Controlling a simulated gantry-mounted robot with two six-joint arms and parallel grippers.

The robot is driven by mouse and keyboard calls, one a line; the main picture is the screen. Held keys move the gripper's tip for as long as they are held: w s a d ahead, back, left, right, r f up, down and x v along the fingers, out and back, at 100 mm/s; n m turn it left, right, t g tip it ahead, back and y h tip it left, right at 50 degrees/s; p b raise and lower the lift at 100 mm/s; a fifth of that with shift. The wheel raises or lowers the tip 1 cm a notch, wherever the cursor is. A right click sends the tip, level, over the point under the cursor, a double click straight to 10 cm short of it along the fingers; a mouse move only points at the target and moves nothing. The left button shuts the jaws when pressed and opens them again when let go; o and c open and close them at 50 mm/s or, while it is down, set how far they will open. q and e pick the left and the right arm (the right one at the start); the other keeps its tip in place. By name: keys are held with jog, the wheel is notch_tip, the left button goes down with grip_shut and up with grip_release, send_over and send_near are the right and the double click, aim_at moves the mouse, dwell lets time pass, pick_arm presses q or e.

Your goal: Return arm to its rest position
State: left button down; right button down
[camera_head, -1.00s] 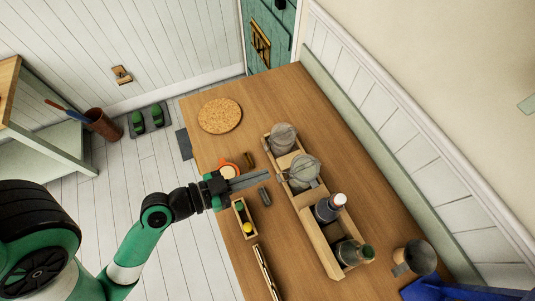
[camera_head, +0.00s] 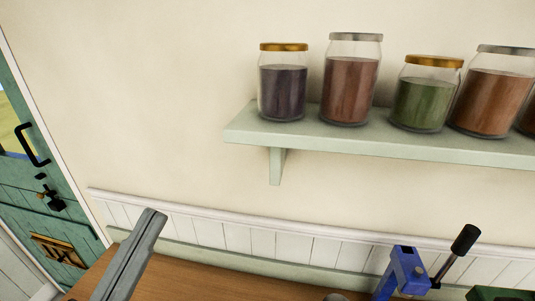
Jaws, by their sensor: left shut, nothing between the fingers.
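My left gripper (camera_head: 150,220) shows at the bottom left of the head view. Only its long grey fingers are in the picture, pressed together and pointing up and to the right. They hold nothing. The fingers stand in front of the wooden tabletop (camera_head: 190,280) and the white panelling. The rest of the left arm is below the picture edge. My right gripper is not in view.
A pale green shelf (camera_head: 380,145) on the wall carries several filled jars, including a dark one (camera_head: 283,90) and a green one (camera_head: 424,100). A blue tool with a lever (camera_head: 408,270) stands at the bottom right. A green door (camera_head: 35,170) is at the left.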

pick_arm(q)
jog(key=s+a+r+n+t+y+p, duration=0.1)
jog(key=r+n+t+y+p, duration=0.1)
jog(key=r+p, duration=0.9)
jog(key=s+a+r+n+t+y+p, duration=0.1)
jog(key=r+n+y+p, duration=0.3)
jog(key=r+p, duration=0.8)
notch_tip(320, 180, up, 14)
jog(key=shift+a+n+t, duration=0.65)
jog(key=shift+n+t, duration=0.05)
jog(key=shift+n, duration=0.4)
